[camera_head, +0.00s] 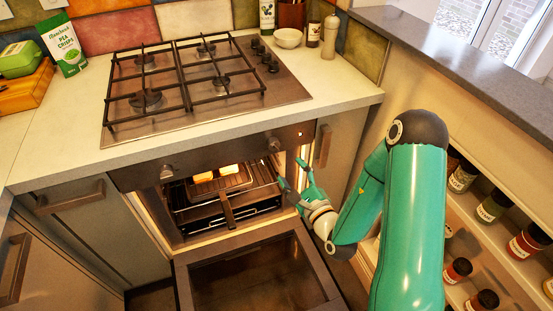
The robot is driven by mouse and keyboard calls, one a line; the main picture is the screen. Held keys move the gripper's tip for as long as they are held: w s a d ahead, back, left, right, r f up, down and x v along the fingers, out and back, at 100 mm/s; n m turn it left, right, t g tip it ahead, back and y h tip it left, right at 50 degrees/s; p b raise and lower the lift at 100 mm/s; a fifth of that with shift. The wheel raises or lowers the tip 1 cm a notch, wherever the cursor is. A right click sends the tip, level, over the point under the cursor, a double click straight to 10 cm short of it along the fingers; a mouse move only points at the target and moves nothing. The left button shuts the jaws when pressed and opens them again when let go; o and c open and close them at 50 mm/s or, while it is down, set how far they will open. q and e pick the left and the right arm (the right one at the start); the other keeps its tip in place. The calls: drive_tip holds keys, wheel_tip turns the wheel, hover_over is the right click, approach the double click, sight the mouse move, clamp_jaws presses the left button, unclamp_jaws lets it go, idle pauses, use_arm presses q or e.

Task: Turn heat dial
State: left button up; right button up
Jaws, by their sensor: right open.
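The oven's control panel (220,157) is a dark strip under the worktop. It carries a dial at its left (167,172) and a dial at its right (273,144); I cannot tell which is the heat dial, or read their settings. My right gripper (291,172), green, is open and empty. In the picture its fingers are just below and right of the right dial, apart from it, by the oven's right edge. My left gripper is out of view.
The oven door (262,277) is folded down open. Inside, a tray (222,187) holds yellowish pieces on a rack. A gas hob (200,85) with its own knobs (264,56) is above. A shelf of jars (490,207) stands at the right, beyond my right arm.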

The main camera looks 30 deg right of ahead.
sight(276, 149)
drive_tip(key=w, duration=0.3)
drive_tip(key=w+d, duration=0.1)
drive_tip(key=w, duration=0.5)
drive_tip(key=shift+w+d, duration=0.2)
drive_tip(key=shift+d, duration=0.05)
drive_tip(key=shift+w+d, duration=0.1)
drive_tip(key=shift+w, duration=0.35)
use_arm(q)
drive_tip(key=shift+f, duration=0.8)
use_arm(e)
drive_tip(key=c, duration=1.1)
drive_tip(key=shift+c, duration=0.2)
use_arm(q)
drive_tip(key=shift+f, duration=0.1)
use_arm(e)
drive_tip(key=shift+m, duration=0.3)
